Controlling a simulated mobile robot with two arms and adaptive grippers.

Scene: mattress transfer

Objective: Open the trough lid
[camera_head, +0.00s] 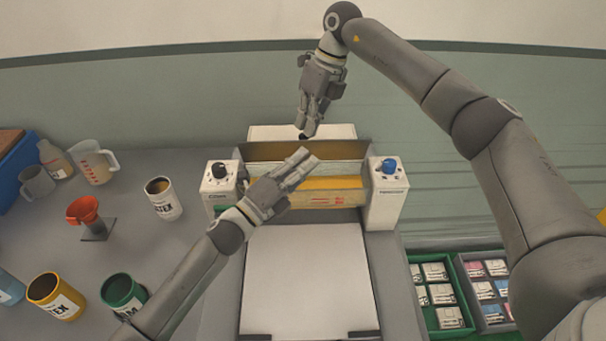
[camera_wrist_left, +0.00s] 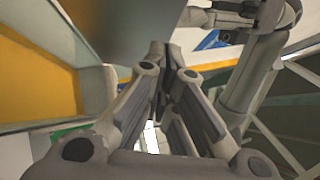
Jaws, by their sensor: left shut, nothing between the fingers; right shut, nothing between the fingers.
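The trough (camera_head: 330,196) lies between two white end housings, with yellow surfaces showing inside it. A brown-olive panel (camera_head: 345,150), which looks like the lid, stands raised along the trough's back edge. My left gripper (camera_head: 310,158) is shut and empty. It reaches across the trough from the lower left, its fingertips in front of the panel; I cannot tell whether they touch it. In the left wrist view its fingers (camera_wrist_left: 167,55) are together beside a yellow-orange surface. My right gripper (camera_head: 307,133) is shut and empty, pointing down behind the panel's upper edge.
The left housing (camera_head: 221,183) has a dark knob and the right housing (camera_head: 388,190) a blue one. A white board (camera_head: 308,280) lies in front. Cups, a red funnel (camera_head: 83,210) and a jug (camera_head: 95,162) stand left. A green crate (camera_head: 440,290) is at lower right.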

